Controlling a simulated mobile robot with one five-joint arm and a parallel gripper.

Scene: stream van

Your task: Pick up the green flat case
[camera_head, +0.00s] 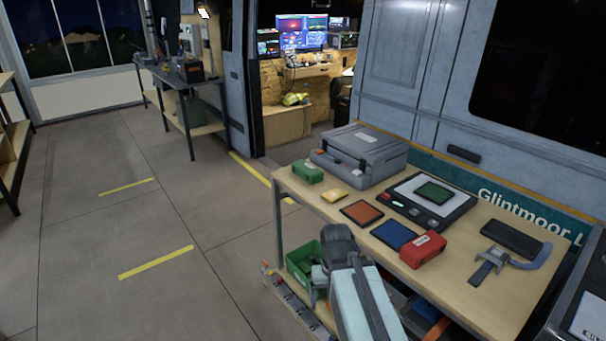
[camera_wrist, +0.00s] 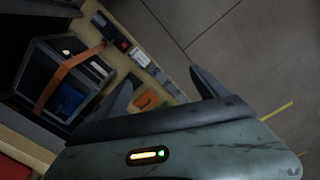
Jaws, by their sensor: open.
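The green flat case (camera_head: 434,193) lies flat on the pale plate of a scale-like device (camera_head: 450,203), on the wooden bench top (camera_head: 480,292). I do not make it out in the wrist view. My gripper (camera_wrist: 162,76) is open, with its two dark fingers spread and nothing between them. In the head view my arm rises at the bench's front edge, to the left of and nearer than the case. The fingertips are not clear there.
An orange flat case (camera_head: 362,213), a blue flat case (camera_head: 393,234) and a red pouch (camera_head: 423,250) lie in front of the device. A grey hard case (camera_head: 360,152), a green box (camera_head: 308,172) and a yellow item (camera_head: 334,196) are left. A clamp (camera_head: 518,262) lies right.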

